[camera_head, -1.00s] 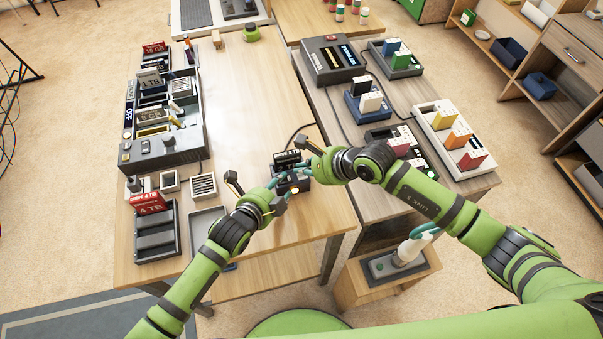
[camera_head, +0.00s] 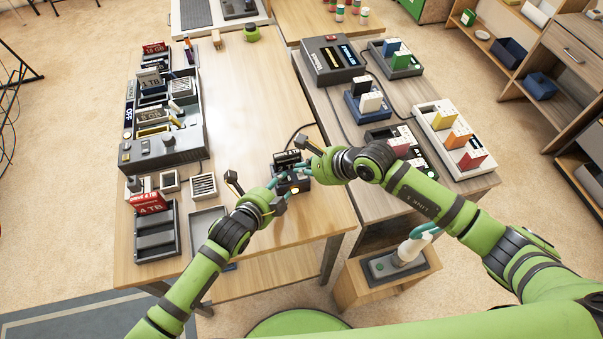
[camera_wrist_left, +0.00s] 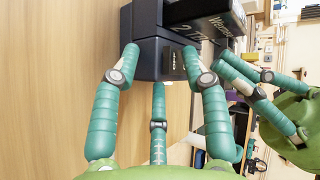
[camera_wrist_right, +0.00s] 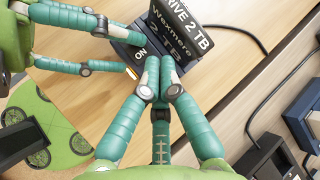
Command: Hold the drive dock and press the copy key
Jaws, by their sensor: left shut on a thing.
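The drive dock (camera_head: 294,186) is a small dark block near the right edge of the wooden table, with a black drive (camera_head: 287,157) upright in it. The drive's label reads 2 TB in the right wrist view (camera_wrist_right: 178,28). My left gripper (camera_wrist_left: 163,58) is shut on the dock, with fingers on opposite sides of its body. My right gripper (camera_wrist_right: 163,72) has its fingers drawn together, tips at the dock's front face beside an ON marking. The fingertips hide the copy key, so I cannot tell whether it is pressed.
A grey panel with drives (camera_head: 160,148) and a rack with a red-labelled 4 TB drive (camera_head: 155,232) stand on the table's left. A side table on the right holds coloured-drive docks (camera_head: 450,133). A cable (camera_wrist_right: 262,92) runs behind the dock. The table's middle is clear.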

